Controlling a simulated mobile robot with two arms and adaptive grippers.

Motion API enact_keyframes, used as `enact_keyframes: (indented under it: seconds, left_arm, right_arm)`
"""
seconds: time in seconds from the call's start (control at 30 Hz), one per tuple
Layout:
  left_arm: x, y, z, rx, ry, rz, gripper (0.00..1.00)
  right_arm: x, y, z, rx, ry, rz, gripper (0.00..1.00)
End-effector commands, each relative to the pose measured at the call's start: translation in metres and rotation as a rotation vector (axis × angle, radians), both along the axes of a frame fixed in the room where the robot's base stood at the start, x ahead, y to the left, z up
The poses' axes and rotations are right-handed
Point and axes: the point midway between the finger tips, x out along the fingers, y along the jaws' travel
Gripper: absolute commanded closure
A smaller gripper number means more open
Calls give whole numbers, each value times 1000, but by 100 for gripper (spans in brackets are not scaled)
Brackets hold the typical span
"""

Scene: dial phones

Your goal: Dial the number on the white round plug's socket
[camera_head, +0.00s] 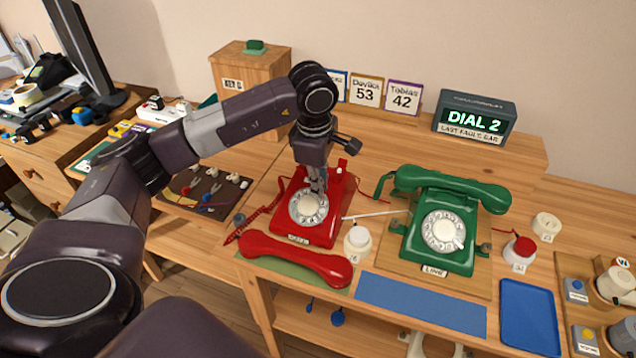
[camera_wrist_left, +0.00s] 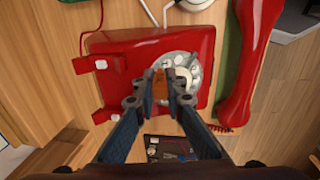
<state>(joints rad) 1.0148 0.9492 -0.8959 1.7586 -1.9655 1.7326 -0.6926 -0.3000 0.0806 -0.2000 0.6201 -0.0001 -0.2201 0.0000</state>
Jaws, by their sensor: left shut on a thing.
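The red dial phone (camera_head: 322,231) stands on the desk with its red handset (camera_head: 295,260) off the cradle, lying in front. My left gripper (camera_head: 318,188) points down at the far edge of its white dial (camera_head: 308,208). In the left wrist view the fingers (camera_wrist_left: 160,84) are shut on a small orange-brown thing over the dial (camera_wrist_left: 186,72); what it is, I cannot tell. A green dial phone (camera_head: 440,225) has its handset on the cradle. A white round jar-like piece (camera_head: 357,243) stands between the phones; another (camera_head: 546,226) is at right. My right gripper is not in view.
A display (camera_head: 474,122) reads "DIAL 2". Cards show Devika 53 (camera_head: 366,91) and Tobias 42 (camera_head: 403,98). A red-topped round piece (camera_head: 520,252) is right of the green phone. A blue mat (camera_head: 421,303) and blue tray (camera_head: 529,316) lie in front.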

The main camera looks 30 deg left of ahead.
Motion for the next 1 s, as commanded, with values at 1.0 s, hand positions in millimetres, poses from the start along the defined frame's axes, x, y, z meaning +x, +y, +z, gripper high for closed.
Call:
enact_keyframes:
  seconds: [1.0]
  left_arm:
    - [-11, -15, -6, -1, 1, 0, 100]
  right_arm:
    - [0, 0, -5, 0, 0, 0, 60]
